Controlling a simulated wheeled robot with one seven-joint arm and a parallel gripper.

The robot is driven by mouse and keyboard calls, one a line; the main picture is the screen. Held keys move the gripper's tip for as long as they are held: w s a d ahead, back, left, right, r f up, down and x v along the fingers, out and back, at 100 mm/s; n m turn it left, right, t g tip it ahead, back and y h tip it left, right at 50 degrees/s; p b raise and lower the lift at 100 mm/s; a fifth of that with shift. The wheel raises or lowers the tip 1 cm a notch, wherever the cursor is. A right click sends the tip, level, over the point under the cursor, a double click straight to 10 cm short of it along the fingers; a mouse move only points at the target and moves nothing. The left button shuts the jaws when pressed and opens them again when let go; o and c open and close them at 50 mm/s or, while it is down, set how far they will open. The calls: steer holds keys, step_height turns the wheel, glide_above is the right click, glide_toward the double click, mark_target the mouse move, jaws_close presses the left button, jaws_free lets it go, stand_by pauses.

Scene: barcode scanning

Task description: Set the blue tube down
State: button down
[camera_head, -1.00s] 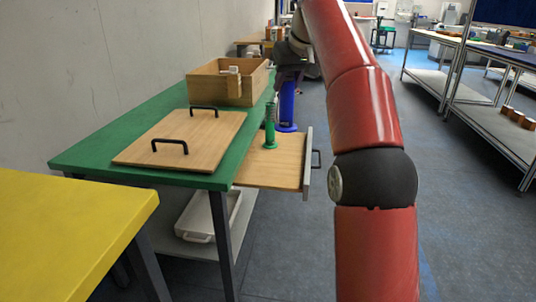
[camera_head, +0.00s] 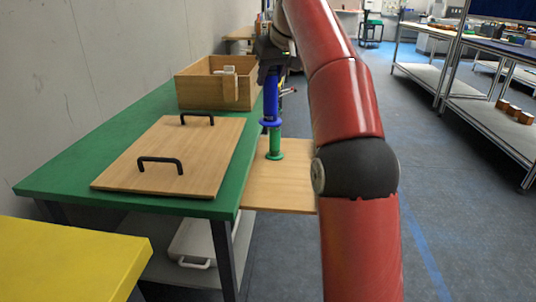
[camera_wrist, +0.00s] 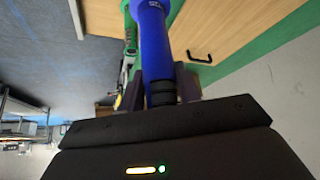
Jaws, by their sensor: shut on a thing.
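The blue tube (camera_head: 271,97) is upright in my gripper (camera_head: 270,66), with its flared blue base at the lower end. In the wrist view the blue tube (camera_wrist: 152,45) runs up between the two fingers of my gripper (camera_wrist: 158,92), which are shut around its dark end. The green tube (camera_head: 275,142) stands on a wooden pull-out board (camera_head: 283,185) at the right side of the green table. The blue base overlaps the green tube's top in the head view; I cannot tell whether they touch.
The green table (camera_head: 70,165) bears a wooden board with two black handles (camera_head: 215,160) and an open wooden box (camera_head: 205,92). A yellow table (camera_head: 60,262) is at the front left. A white tray (camera_head: 190,240) sits on the lower shelf. The pull-out board's front part is bare.

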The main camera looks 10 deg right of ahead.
mark_target(274, 121)
steer(key=f+b, duration=0.6)
steer(key=f, duration=0.7)
steer(key=shift+s+f, duration=0.2)
steer(key=shift+f+b, duration=0.85)
steer(key=shift+f, duration=1.75)
steer(key=c, duration=1)
jaws_free()
